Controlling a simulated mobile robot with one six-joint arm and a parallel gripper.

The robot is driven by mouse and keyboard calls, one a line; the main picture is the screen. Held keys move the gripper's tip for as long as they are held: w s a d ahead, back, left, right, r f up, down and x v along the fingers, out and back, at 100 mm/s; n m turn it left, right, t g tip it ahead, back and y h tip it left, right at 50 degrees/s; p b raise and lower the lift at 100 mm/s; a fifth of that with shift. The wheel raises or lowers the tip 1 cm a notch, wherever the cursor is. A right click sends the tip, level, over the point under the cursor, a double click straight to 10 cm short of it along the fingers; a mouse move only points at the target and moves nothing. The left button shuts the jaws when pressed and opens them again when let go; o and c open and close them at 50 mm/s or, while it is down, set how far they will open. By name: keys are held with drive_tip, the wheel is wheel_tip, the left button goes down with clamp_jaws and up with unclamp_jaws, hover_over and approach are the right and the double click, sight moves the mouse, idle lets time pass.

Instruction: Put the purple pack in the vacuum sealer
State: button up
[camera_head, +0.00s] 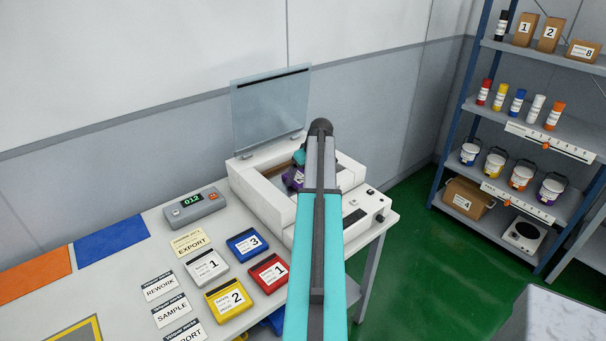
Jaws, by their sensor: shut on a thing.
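The vacuum sealer (262,190) is a white box on the table with its clear lid (271,110) raised. The purple pack (291,178) shows in part inside the sealer's opening, left of my arm. My gripper (299,160) is mostly hidden behind my teal and grey arm; a small teal and dark part of it shows at the pack. It is shut on the purple pack. My arm hides the pack's right side and part of the chamber, so I cannot tell whether the pack touches the chamber floor.
White, blue, red and yellow numbered packs (246,244) lie in front of the sealer. A grey display unit (194,207) reads 012. Label cards (172,309) and orange and blue mats (111,239) lie left. A shelf rack (520,125) with pots and boxes stands right, across green floor.

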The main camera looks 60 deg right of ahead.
drive_tip(key=shift+f, duration=0.15)
drive_tip(key=o, duration=1.1)
drive_tip(key=shift+r, duration=0.3)
drive_tip(key=shift+b+v, duration=1.65)
drive_tip(key=shift+v, duration=4.25)
